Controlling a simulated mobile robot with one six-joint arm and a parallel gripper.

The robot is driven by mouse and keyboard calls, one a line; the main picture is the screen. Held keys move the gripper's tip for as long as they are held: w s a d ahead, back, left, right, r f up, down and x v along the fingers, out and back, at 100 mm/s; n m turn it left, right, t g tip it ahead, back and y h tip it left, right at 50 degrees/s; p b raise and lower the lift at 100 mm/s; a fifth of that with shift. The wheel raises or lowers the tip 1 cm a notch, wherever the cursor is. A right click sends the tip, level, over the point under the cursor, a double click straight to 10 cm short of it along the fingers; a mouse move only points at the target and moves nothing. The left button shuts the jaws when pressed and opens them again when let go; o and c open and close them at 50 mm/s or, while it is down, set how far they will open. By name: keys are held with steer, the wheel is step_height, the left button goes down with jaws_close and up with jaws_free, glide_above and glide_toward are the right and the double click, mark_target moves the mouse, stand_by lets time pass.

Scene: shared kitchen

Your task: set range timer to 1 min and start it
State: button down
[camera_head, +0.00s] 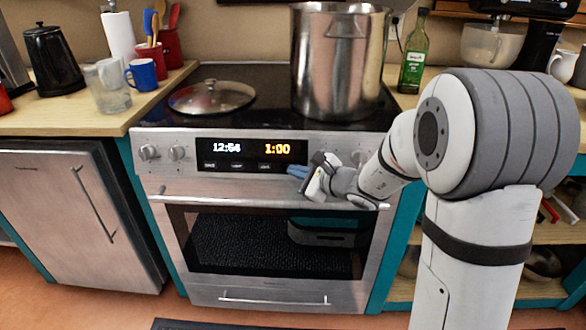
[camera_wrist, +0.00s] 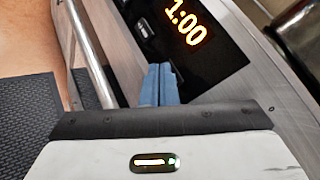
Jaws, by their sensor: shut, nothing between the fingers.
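The range (camera_head: 180,190) stands in the middle, with a black control panel (camera_head: 251,155) on its front. The panel shows 12:54 in white and 1:00 in orange. The orange 1:00 (camera_wrist: 186,20) also shows in the wrist view. Several small buttons (camera_head: 236,164) sit in a row under the digits, and one button (camera_wrist: 143,28) shows near the fingertips in the wrist view. My gripper (camera_head: 292,171) is at the panel's lower right, its blue fingers shut and empty. The closed fingers (camera_wrist: 160,72) point at the panel. I cannot tell whether they touch it.
Knobs (camera_head: 148,152) flank the panel, and the oven handle (camera_head: 240,203) runs below it. A large steel pot (camera_head: 338,65) and a glass lid (camera_head: 211,96) are on the cooktop. A blue mug (camera_head: 142,75) and a drinking glass (camera_head: 112,88) stand on the left counter.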

steer(key=shift+s+a+r, duration=0.1)
steer(key=shift+s+r, duration=0.2)
steer(key=shift+s, duration=0.65)
steer(key=shift+s+d+r, duration=0.1)
steer(key=shift+s+r, duration=0.2)
steer(key=shift+s, duration=0.6)
steer(key=shift+s+a+r, duration=0.1)
steer(key=shift+s+r, duration=0.2)
steer(key=shift+s, duration=0.65)
